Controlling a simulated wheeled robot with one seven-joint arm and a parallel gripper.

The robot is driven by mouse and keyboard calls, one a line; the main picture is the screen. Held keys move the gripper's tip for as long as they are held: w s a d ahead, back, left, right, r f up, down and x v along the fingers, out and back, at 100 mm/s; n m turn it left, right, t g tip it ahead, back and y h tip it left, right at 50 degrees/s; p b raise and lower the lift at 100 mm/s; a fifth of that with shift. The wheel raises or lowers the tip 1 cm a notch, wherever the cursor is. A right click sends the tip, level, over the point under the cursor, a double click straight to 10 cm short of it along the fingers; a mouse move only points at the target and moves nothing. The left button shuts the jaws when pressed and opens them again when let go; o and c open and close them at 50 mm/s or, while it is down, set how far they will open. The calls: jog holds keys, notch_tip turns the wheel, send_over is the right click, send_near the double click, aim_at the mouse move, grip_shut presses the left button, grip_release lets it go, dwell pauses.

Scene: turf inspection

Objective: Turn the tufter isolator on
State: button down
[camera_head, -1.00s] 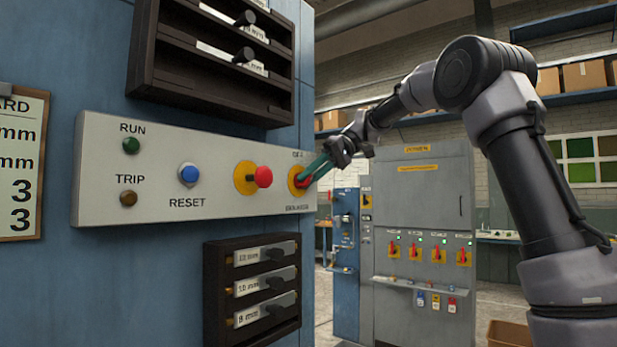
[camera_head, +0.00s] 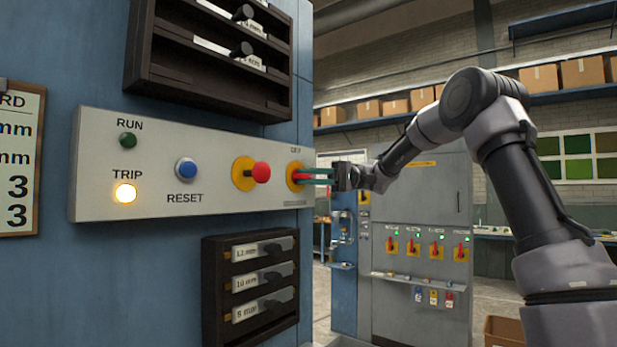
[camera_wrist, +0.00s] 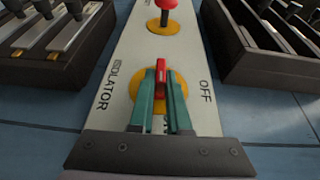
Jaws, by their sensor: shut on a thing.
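The isolator is a red handle (camera_wrist: 161,86) on a yellow disc (camera_wrist: 126,84), at the right end of the pale control panel (camera_head: 225,199). My gripper (camera_wrist: 161,76) has its teal fingers shut on the handle, one on each side. The handle lies along the panel's length, at right angles to the direction of the OFF mark (camera_wrist: 205,91). Lettering beneath the fingers is mostly hidden. In the head view my gripper (camera_head: 309,176) reaches the disc (camera_head: 292,169) from the right. The TRIP lamp (camera_head: 125,194) glows amber; the RUN lamp (camera_head: 127,140) looks unlit.
A red mushroom button (camera_head: 261,172) and a blue RESET button (camera_head: 187,169) sit left of the isolator. Dark racks stand out above (camera_head: 207,73) and below (camera_head: 218,292) the panel. A grey cabinet (camera_head: 421,300) with several red-handled switches stands behind.

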jog(key=shift+y, duration=0.3)
jog(key=c, duration=0.9)
grip_release()
jog(key=v, duration=1.1)
